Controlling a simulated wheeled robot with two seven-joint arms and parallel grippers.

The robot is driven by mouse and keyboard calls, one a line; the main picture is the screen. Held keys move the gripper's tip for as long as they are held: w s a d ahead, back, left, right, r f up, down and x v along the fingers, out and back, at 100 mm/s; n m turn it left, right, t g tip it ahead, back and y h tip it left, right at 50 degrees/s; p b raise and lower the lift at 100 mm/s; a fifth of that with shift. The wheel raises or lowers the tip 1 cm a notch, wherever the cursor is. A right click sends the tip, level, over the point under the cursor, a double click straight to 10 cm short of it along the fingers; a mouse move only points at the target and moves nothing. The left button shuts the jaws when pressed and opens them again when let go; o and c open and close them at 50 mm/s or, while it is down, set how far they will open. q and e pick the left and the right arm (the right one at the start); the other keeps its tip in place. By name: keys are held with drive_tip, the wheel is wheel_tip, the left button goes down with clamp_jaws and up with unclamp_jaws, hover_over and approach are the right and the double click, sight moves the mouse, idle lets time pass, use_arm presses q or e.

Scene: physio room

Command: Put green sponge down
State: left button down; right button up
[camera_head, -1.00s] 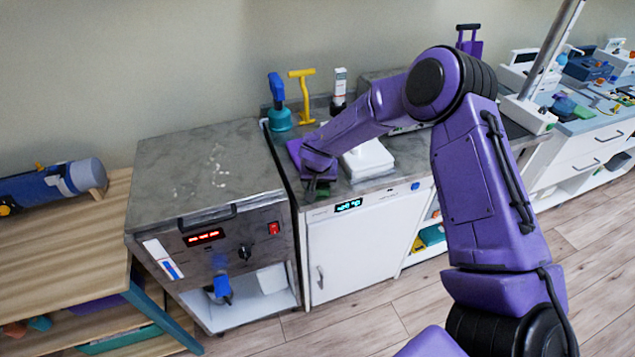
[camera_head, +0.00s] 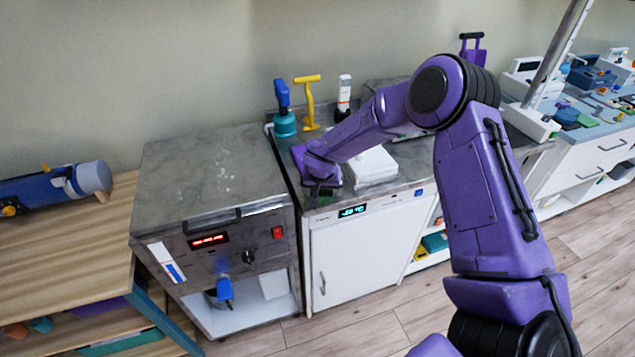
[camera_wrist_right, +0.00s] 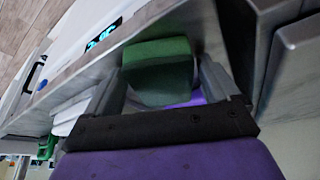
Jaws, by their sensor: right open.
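The green sponge (camera_wrist_right: 158,68) shows in the right wrist view, between the two fingers of my right gripper (camera_wrist_right: 162,82). The fingers are open, one on each side of it; I cannot tell whether either touches it. A purple flat thing (camera_wrist_right: 188,100) shows partly behind the sponge. In the head view my right gripper (camera_head: 320,188) is low over the front left of the grey counter, by a purple flat thing (camera_head: 299,155). My own arm mostly hides the sponge there. My left gripper is not in view.
A white stack (camera_head: 372,166) lies right of my gripper. A teal bottle (camera_head: 285,124), a yellow tool (camera_head: 309,104) and a white bottle (camera_head: 344,94) stand behind it. The steel unit (camera_head: 205,175) on the left has a bare top.

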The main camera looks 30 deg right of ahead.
drive_tip(key=v, duration=1.2)
drive_tip(key=s+d+f+g+h, duration=0.1)
drive_tip(key=s+f+h, duration=0.1)
drive_tip(key=s+f, duration=0.6)
drive_tip(key=s+d+f+h, duration=0.25)
drive_tip(key=s+f, duration=0.25)
drive_tip(key=f, duration=0.5)
drive_tip(key=s+a+f+y, duration=0.1)
drive_tip(key=s+a+f, duration=0.1)
drive_tip(key=s, duration=0.4)
drive_tip(key=s+a+f+y, duration=0.1)
drive_tip(key=s+a+f, duration=0.1)
drive_tip(key=s+f, duration=0.2)
drive_tip(key=s+a+f+y, duration=0.1)
drive_tip(key=s+a+f, duration=0.2)
drive_tip(key=s, duration=0.7)
drive_tip(key=shift+s+f+t+y, duration=0.2)
drive_tip(key=shift+f+t+y, duration=0.05)
drive_tip(key=shift+t+y, duration=0.1)
